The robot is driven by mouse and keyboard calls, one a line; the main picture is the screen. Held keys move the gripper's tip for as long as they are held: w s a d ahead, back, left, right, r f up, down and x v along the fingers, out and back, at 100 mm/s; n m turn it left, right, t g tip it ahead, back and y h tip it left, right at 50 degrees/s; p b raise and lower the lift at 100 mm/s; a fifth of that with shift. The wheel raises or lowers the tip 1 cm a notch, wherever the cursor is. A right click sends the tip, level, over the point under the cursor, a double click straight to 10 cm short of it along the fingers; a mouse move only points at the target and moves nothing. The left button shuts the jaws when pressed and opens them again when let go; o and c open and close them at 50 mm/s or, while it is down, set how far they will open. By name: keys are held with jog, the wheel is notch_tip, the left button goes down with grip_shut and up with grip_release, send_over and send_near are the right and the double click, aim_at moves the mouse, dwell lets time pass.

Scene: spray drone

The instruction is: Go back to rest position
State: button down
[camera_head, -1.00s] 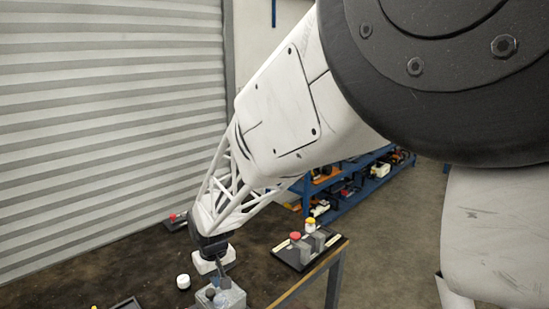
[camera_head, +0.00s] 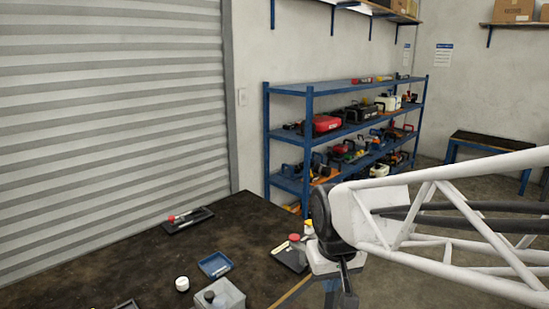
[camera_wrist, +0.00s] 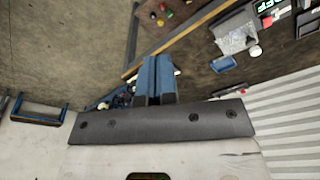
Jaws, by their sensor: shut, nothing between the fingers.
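My gripper (camera_head: 345,285) is in the lower middle of the head view, past the table's right edge, with my white lattice arm reaching in from the right. In the wrist view its two blue-grey fingers (camera_wrist: 154,62) are pressed together with nothing between them. It touches no object that I can see. In the head view it partly hides the black rack with red and yellow caps (camera_head: 291,257) at the table's right edge.
A blue tool shelf (camera_head: 308,130) stands behind.

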jog(key=s+d+r+m, duration=0.1)
jog(key=s+d+m, duration=0.1)
jog(key=s+d, duration=0.5)
jog(key=s, duration=0.4)
jog(key=shift+s+d+r+m+t, duration=0.15)
jog(key=shift+s+d+m+t, duration=0.15)
jog(key=shift+d, duration=0.1)
jog(key=shift+w, duration=0.2)
